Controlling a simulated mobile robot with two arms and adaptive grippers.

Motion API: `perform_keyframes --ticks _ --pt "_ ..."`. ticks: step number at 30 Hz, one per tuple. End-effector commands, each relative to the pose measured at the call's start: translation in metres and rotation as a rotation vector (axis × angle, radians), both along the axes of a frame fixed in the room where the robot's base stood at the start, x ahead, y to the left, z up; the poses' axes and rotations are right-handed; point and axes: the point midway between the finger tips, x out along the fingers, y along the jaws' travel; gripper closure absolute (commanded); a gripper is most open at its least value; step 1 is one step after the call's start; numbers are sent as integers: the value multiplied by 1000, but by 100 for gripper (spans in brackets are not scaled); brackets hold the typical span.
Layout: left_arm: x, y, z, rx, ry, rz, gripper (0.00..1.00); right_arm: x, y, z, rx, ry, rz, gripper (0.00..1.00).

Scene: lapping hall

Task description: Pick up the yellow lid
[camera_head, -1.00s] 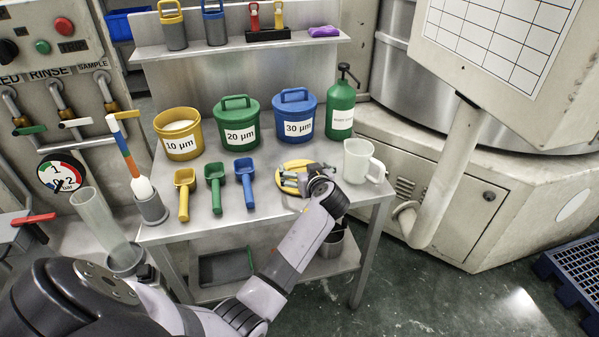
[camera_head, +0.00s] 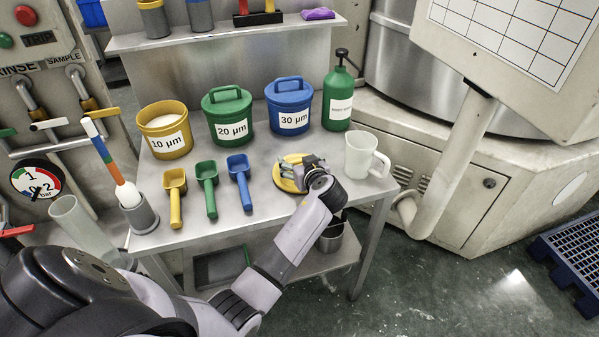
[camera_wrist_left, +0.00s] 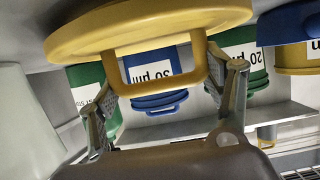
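The yellow lid (camera_head: 281,180) lies on the steel table, left of the clear jug, partly hidden by my left gripper. My left gripper (camera_head: 298,172) is over the lid's right part. In the left wrist view the lid (camera_wrist_left: 90,35) fills the top, with its loop handle (camera_wrist_left: 158,48) pointing toward the camera. The two fingers of my left gripper (camera_wrist_left: 163,88) stand wide apart, one near each end of the handle. They look open; whether they touch the handle I cannot tell. My right gripper is not in view.
An open yellow tub (camera_head: 165,135), a green lidded tub (camera_head: 229,125) and a blue lidded tub (camera_head: 290,115) stand behind. A green pump bottle (camera_head: 338,103) and clear jug (camera_head: 359,156) are close by. Yellow (camera_head: 175,200), green (camera_head: 208,190) and blue (camera_head: 241,183) scoops lie left.

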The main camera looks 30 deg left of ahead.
Motion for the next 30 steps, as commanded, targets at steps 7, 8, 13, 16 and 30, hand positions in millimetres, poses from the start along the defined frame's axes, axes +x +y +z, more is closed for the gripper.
perform_keyframes --ticks 7,8,13,16,30 --pt "0 0 0 0 0 0 46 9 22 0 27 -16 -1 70" --pt "0 0 0 0 0 0 48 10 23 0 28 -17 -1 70" --pt "0 0 0 1 -1 0 56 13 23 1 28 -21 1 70" --pt "0 0 0 1 -1 0 56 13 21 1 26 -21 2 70" --pt "1 0 46 -3 -8 1 56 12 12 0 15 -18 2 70"
